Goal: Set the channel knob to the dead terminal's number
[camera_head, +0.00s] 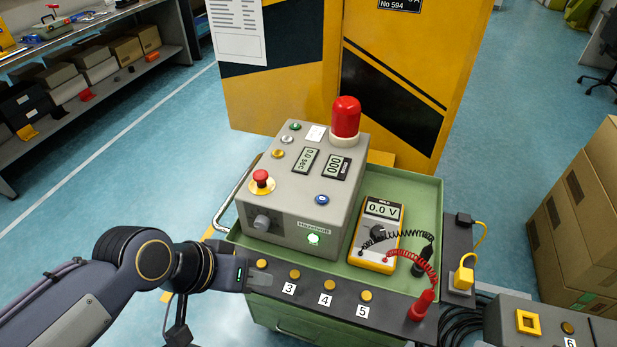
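The grey control box (300,190) stands on a green cart. A dark grey knob (262,222) is on its front face; its setting is too small to read. Yellow terminals 3 (295,274), 4 (330,285) and 5 (366,296) sit on a dark strip in front, with another yellow one at its left end. Terminal 6 (567,328) is on a box at the right. The yellow multimeter (377,232) reads 0.0 V. A red probe (422,305) stands upright at the strip's right end. My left gripper (236,273) is over the strip's left end, below the knob; its fingers are unclear. My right gripper is out of view.
A red lamp (345,118) and a red mushroom button (261,181) rise from the box top. Black and red coiled leads cross the cart's right side. Cardboard boxes (580,220) stand at the right.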

